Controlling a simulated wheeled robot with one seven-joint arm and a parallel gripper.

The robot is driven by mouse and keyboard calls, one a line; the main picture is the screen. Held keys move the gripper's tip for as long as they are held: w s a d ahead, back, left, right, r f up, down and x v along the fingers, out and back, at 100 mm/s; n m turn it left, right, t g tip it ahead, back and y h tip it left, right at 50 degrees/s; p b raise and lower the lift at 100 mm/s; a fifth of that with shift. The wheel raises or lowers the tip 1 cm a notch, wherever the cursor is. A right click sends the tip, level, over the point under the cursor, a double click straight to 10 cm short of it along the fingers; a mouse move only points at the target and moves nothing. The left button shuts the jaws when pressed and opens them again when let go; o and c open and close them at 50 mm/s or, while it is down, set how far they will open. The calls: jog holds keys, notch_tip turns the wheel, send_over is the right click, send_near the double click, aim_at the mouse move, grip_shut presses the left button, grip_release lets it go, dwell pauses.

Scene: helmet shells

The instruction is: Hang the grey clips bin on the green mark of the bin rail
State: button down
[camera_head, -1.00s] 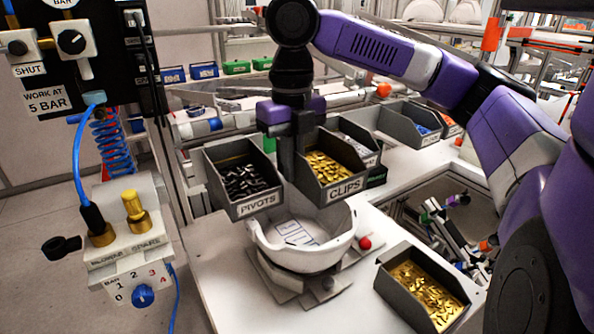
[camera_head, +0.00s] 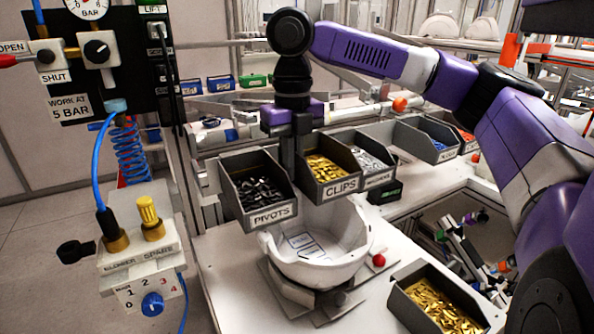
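The grey clips bin (camera_head: 341,187), labelled CLIPS and filled with gold pieces, is upright between the grey pivots bin (camera_head: 268,217) and the washers bin (camera_head: 376,179). My gripper (camera_head: 291,160) points down at the clips bin's left side, next to the pivots bin. Its fingers appear shut on the bin's left wall, though the contact is partly hidden. The bin stands above and behind the white helmet shell (camera_head: 345,262). The bin rail is largely hidden behind the bins. I cannot make out its green mark or whether the clips bin touches the rail.
Another grey bin of gold pieces (camera_head: 440,306) sits at the front right of the table. A red knob (camera_head: 378,261) is beside the helmet shell. A blue-filled bin (camera_head: 428,138) is farther right. A valve panel (camera_head: 95,60) and hose stand on the left.

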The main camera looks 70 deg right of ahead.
jog(key=shift+w+d, duration=0.85)
jog(key=shift+w, duration=0.3)
jog(key=shift+f+b, duration=0.35)
jog(key=shift+f, duration=0.75)
jog(key=c, duration=1.6)
grip_release()
jog(key=shift+o, duration=0.2)
jog(key=shift+r, duration=3.85)
